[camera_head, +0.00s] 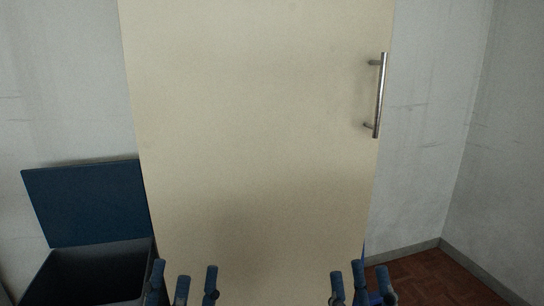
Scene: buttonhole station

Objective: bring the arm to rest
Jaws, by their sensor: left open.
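My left gripper (183,280) shows at the bottom edge of the head view, left of centre. Its dark blue fingers point up and stand apart, with nothing between them. My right gripper (361,281) shows at the bottom edge, right of centre. Its fingers also point up, stand apart and hold nothing. The rest of both arms is mostly below the picture or hidden.
A tall cream door or panel (255,130) fills the middle, with a vertical metal handle (380,95) on its right side. A dark blue bin (85,205) with its lid raised stands at the left. Bare brown floor (425,280) shows at the lower right.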

